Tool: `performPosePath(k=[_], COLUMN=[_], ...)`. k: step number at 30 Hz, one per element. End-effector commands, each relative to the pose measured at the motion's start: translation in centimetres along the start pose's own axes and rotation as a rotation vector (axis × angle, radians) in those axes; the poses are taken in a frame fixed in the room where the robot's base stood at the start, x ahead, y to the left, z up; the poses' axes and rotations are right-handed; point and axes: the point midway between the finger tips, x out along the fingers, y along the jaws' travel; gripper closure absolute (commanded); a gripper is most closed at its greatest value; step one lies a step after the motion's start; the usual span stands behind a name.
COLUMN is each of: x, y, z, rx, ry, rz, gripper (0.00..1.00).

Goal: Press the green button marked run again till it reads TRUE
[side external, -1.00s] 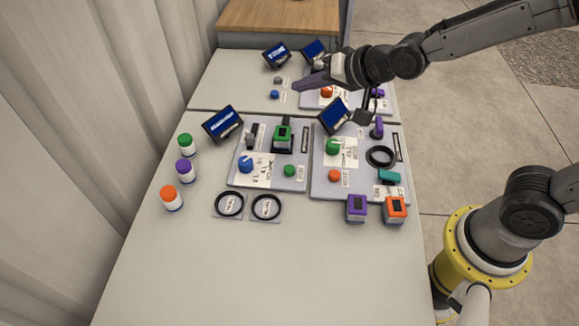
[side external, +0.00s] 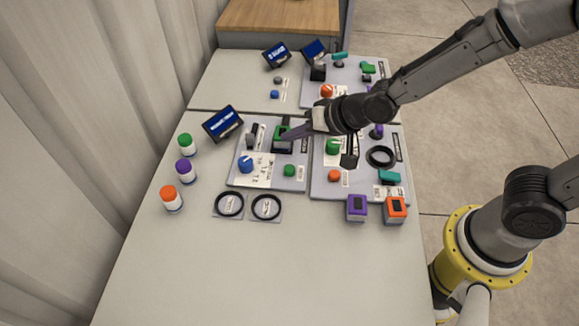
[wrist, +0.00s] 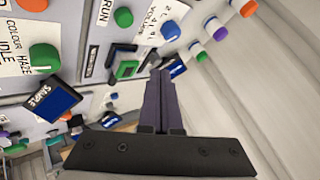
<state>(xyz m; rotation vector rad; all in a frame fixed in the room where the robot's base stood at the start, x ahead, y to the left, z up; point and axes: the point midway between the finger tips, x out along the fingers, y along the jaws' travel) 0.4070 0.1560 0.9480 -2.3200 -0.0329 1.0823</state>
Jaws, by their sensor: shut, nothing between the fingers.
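The green button (side external: 289,170) sits at the front right of the left panel (side external: 236,178), with a small label beside it. In the wrist view the green button (wrist: 123,17) is at the top, next to a RUN label (wrist: 105,12). The left panel's blue screen (side external: 223,123) stands behind it; its text is too small to read. My gripper (side external: 281,136) is shut and empty, its purple fingers over the rear of that panel by the green block, behind the button and apart from it. The shut fingers (wrist: 160,74) also show in the wrist view.
A green block (side external: 283,146) in a dark holder and a blue knob (side external: 246,165) share the panel. The right panel (side external: 320,188) has a green knob (side external: 333,146) and a black ring (side external: 381,157). Capped jars (side external: 171,199) stand left.

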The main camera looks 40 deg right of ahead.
Motion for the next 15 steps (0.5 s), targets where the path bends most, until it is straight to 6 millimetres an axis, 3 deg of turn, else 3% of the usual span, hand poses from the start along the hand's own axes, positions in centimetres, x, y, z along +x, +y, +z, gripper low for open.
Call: performPosePath(k=[15], x=[4.5], y=[3.3], z=[3.3], rx=[0.000], ry=[-0.003], rz=[0.003], gripper=[1.00])
